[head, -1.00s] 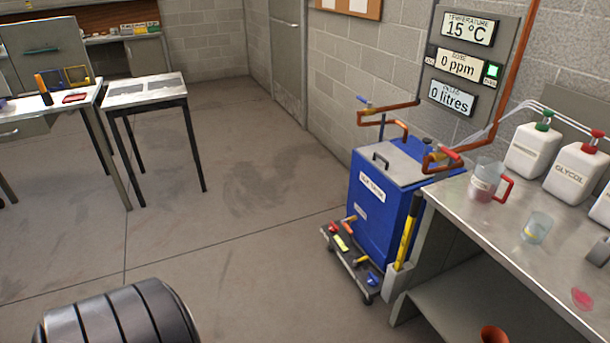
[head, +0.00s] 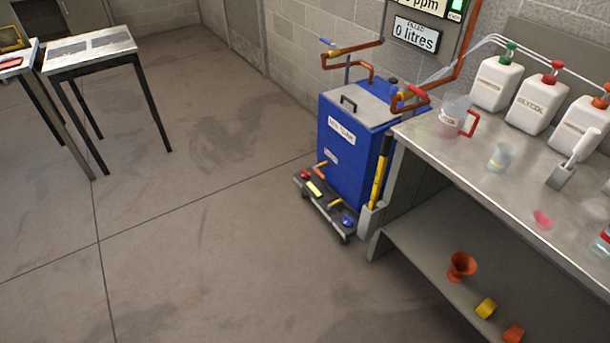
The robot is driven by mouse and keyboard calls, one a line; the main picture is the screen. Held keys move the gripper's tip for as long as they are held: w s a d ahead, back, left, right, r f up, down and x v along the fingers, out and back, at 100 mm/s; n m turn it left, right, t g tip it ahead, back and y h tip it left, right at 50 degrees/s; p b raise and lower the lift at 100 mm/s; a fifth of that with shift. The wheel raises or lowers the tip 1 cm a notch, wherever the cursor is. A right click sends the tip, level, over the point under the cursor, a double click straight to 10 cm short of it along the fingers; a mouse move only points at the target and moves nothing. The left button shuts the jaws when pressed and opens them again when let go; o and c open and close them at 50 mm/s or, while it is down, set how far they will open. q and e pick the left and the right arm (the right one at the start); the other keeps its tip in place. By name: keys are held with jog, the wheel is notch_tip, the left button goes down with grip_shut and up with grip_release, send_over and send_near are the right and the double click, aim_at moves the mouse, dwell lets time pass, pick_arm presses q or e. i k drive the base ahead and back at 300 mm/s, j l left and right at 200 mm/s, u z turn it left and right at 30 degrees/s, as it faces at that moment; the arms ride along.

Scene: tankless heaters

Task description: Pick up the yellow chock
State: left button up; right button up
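A small yellow piece (head: 486,307) lies on the lower shelf under the steel bench at the bottom right. It may be the yellow chock, but it is too small for me to tell its exact shape. Another small yellow item (head: 315,189) lies on the low dark trolley (head: 330,217) at the foot of the blue tank. I cannot tell what that one is. Neither of my grippers shows in the head view.
An orange funnel (head: 461,266) and an orange piece (head: 513,333) share the lower shelf. The steel bench (head: 470,175) above holds white jugs and a measuring jug (head: 453,116). The blue tank (head: 350,150) stands left of it. The floor (head: 200,240) is clear.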

aim_at(485, 310)
jog(key=z, duration=1.55)
